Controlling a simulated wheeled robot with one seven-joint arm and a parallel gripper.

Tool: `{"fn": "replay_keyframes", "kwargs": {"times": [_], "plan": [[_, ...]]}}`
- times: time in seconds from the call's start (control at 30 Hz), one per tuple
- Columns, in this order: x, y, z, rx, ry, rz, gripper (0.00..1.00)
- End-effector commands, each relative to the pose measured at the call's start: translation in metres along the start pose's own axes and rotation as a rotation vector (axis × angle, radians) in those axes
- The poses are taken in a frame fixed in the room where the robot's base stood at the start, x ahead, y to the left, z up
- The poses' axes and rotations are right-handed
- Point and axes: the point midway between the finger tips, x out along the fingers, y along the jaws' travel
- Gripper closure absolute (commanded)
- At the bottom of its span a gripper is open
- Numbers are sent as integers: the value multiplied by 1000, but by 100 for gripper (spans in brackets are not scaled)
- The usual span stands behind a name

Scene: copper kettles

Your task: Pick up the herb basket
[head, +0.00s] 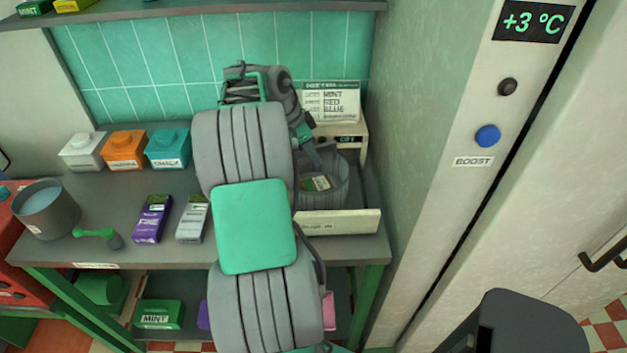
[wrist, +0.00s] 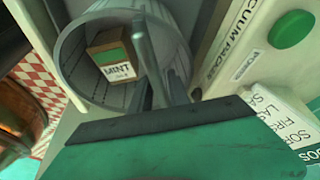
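The herb basket (head: 338,190) is a round grey slatted tub near the right end of the worktop. A green and brown packet (head: 317,183) lies inside it; in the wrist view the packet (wrist: 112,57) reads MINT. My gripper (head: 306,145) is at the basket's back left rim, reaching down from above. My arm hides the basket's left side in the head view.
A cream labelled board (head: 338,223) is in front. Purple (head: 152,220) and grey (head: 192,219) packets lie left of my arm.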

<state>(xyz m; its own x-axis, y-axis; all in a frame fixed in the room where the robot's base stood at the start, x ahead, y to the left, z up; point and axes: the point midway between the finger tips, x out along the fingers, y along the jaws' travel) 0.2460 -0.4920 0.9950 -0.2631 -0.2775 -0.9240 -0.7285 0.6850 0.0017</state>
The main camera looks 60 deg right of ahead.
Motion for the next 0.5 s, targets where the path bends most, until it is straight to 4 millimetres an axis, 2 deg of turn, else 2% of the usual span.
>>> {"fn": "replay_keyframes", "kwargs": {"times": [0.1, 0.33, 0.5], "plan": [[14, 0, 0, -1, 0, 0, 78], [15, 0, 1, -2, 0, -3, 79], [15, 0, 1, -2, 0, -3, 93]]}}
